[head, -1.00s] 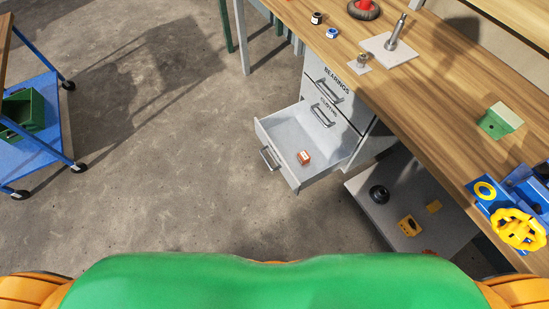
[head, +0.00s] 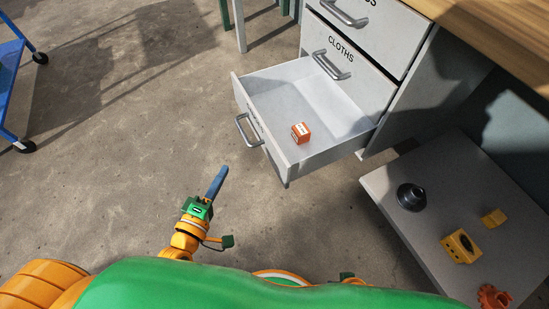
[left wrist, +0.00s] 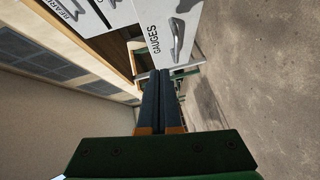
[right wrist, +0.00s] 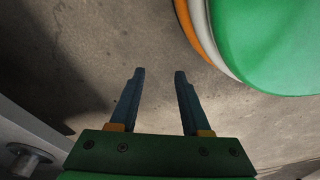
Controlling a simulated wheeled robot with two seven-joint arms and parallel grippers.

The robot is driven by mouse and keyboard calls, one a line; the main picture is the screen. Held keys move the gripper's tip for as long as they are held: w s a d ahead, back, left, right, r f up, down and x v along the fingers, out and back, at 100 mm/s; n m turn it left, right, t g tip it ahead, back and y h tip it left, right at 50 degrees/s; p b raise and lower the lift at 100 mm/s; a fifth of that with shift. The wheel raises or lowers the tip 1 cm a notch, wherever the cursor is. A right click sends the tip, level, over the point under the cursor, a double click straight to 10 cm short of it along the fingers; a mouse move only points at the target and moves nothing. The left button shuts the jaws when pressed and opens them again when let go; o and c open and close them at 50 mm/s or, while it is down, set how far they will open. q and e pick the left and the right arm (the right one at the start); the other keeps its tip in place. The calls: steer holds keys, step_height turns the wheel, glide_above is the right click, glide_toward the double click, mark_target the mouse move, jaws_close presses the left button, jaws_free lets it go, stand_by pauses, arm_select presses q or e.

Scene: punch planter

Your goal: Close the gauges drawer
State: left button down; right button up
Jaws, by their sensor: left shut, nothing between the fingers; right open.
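The open grey drawer (head: 273,145) sticks out of the cabinet below the CLOTHS drawer, its bar handle (head: 248,130) on the front. An orange box (head: 300,132) lies inside it. The left wrist view shows the drawer front labelled GAUGES (left wrist: 160,30) with its handle (left wrist: 178,38). My left gripper (head: 218,178) is shut and empty, in front of the drawer and apart from its handle in the head view. In the left wrist view its fingertips (left wrist: 160,72) point toward the drawer front. My right gripper (right wrist: 159,72) is open and empty over the floor.
A low grey shelf (head: 425,235) right of the drawer carries a black round part (head: 411,196) and yellow parts (head: 460,246). The wooden bench top (head: 500,35) is above. A blue cart (head: 10,90) stands far left. The floor before the drawer is clear.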

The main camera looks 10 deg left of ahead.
arm_select(q)
steer(key=w+d+n+t, duration=0.1)
steer(key=w+n, duration=0.1)
steer(key=b, duration=0.2)
glide_toward(261, 125)
steer(key=w+a, duration=0.3)
steer(key=shift+w+d, duration=0.75)
steer(key=shift+d, duration=0.2)
steer(key=shift+w+d, duration=0.7)
steer(key=shift+d, duration=0.25)
arm_select(e)
steer(key=shift+w+f, duration=0.15)
steer(key=shift+w, duration=0.65)
steer(key=shift+w+f, duration=0.15)
steer(key=shift+w, duration=0.6)
arm_select(q)
steer(key=shift+d, duration=0.1)
